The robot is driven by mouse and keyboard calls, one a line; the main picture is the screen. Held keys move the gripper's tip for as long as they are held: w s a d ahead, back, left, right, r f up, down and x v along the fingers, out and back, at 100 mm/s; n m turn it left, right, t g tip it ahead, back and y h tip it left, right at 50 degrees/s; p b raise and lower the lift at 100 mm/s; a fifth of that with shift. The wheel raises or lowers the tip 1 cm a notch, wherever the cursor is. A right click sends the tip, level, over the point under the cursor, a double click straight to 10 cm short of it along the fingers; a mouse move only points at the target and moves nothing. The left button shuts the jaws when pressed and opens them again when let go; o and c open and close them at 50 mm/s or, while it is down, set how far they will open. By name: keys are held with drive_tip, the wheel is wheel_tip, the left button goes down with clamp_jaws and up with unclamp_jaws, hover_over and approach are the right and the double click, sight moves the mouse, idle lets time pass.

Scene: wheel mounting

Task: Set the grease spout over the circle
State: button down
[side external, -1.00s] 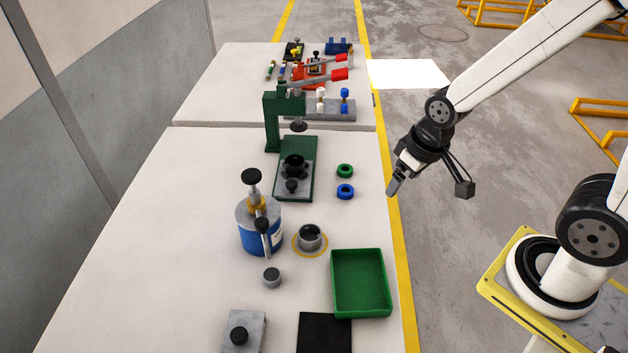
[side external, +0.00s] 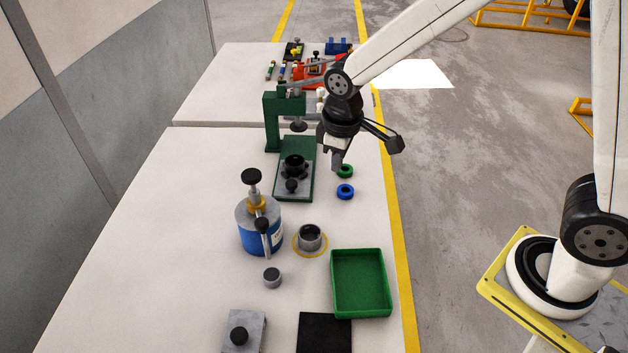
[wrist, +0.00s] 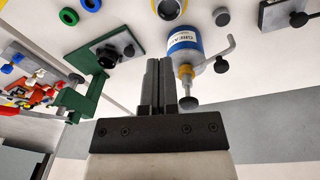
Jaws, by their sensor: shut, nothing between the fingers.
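The grease pot (side external: 260,238) is a blue and grey can with a yellow collar and a black-topped plunger. It also shows in the wrist view (wrist: 185,42). Its grey spout (side external: 267,243) has a black knob (side external: 262,223) and points toward the near side of the table, off the circle. The spout also shows in the wrist view (wrist: 228,48). The yellow circle (side external: 296,249) is on the table right of the pot, with a grey cup-like part (side external: 311,239) standing inside it. My gripper (side external: 337,167) is shut and empty, above the table near the rings; it also shows in the wrist view (wrist: 157,65).
A green press (side external: 285,120) stands behind the pot. Green (side external: 345,171) and blue (side external: 345,192) rings lie beside it. A green tray (side external: 361,312), a small grey cylinder (side external: 272,278), a black pad (side external: 324,335) and a knobbed grey plate (side external: 244,331) are nearer.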

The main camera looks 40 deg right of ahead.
drive_tip(key=w+a+n+g+h, duration=0.15)
drive_tip(key=w+a+n, duration=0.5)
drive_tip(key=a, duration=0.65)
drive_tip(key=n+h, duration=0.3)
drive_tip(key=n, duration=0.2)
approach(262, 229)
drive_tip(key=w+a+r, duration=0.2)
drive_tip(key=a, duration=0.4)
drive_tip(key=shift+w+a+y, duration=0.1)
drive_tip(key=shift+a+y, duration=0.1)
drive_tip(key=shift+y, duration=0.05)
drive_tip(key=shift+f, duration=0.2)
drive_tip(key=d+f, duration=0.7)
drive_tip(key=f, duration=0.2)
drive_tip(key=shift+s+d, duration=0.3)
drive_tip(key=shift+s, duration=0.15)
